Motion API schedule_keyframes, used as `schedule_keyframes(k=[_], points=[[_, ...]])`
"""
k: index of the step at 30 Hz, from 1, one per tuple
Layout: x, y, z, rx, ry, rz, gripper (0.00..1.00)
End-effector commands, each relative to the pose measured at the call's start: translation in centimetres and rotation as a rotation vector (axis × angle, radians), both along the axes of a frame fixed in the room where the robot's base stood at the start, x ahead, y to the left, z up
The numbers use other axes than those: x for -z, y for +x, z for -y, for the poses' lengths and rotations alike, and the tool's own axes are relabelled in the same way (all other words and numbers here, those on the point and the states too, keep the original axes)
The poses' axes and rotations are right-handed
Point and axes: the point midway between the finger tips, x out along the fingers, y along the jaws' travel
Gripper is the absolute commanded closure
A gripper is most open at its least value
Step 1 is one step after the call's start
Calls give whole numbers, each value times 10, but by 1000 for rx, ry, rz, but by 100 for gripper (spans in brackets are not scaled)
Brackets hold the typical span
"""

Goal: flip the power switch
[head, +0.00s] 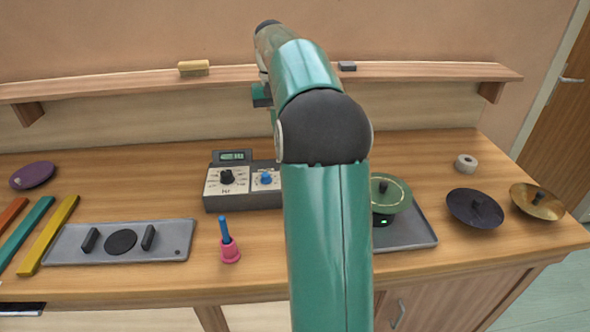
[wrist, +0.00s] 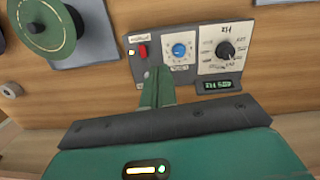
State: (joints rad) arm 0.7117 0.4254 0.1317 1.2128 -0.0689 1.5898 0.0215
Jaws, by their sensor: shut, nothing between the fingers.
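In the wrist view, a blue knob (wrist: 180,51) and a black knob (wrist: 226,51) lie right of the switch. My gripper (wrist: 156,72) is shut and empty, its green fingertips overlapping the box just below the switch; I cannot tell whether they touch it. In the head view the control box (head: 246,199) sits on the workbench; my arm hides its right end, the switch and the fingertips.
A green disc (head: 391,194) stands over a grey plate (head: 415,231) at the right. A grey tray (head: 70,245) lies left. A shelf (head: 120,82) runs behind.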

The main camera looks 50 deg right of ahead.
Motion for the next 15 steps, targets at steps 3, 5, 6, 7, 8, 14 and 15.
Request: schedule_keyframes(k=[3,5,6,7,8,14,15], points=[[14,-3,35,51,30,-26,100],[18,-5,47,67,42,-35,100],[21,-6,53,77,48,-39,100],[22,-7,56,82,51,-42,100],[24,-7,59,86,55,-45,100],[25,-8,63,92,59,-49,100],[25,-9,63,92,58,-49,100]])
